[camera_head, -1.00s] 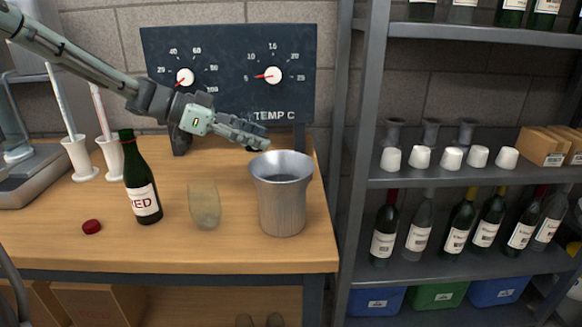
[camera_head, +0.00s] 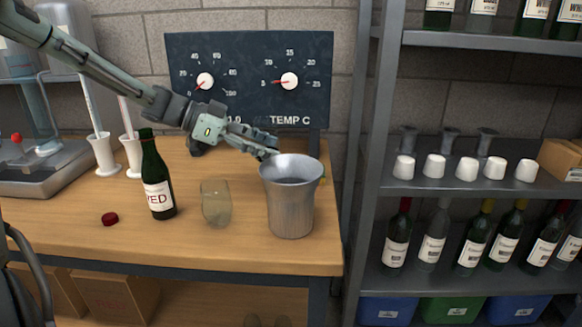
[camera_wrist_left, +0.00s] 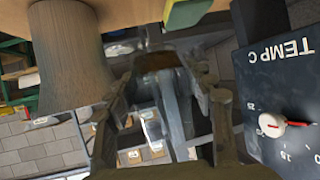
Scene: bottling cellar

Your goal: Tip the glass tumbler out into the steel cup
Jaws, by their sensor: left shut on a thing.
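The steel cup (camera_head: 289,208) stands upright near the right end of the wooden table; its grey side shows at the upper left in the left wrist view (camera_wrist_left: 68,60). A see-through glass tumbler (camera_head: 216,204) with a pale tint stands on the table left of the cup, apart from my gripper. My left gripper (camera_head: 268,152) is just behind and above the cup's left rim. In the left wrist view its fingers (camera_wrist_left: 165,105) are apart, with a blurred, glassy patch between them. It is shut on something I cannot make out. My right gripper is out of view.
A green bottle (camera_head: 157,180) and a red cap (camera_head: 110,218) are left of the tumbler. A gauge panel (camera_head: 248,80) stands behind. A yellow-green object (camera_wrist_left: 195,12) is near the cup. A metal shelf (camera_head: 480,185) stands right. The front table strip is clear.

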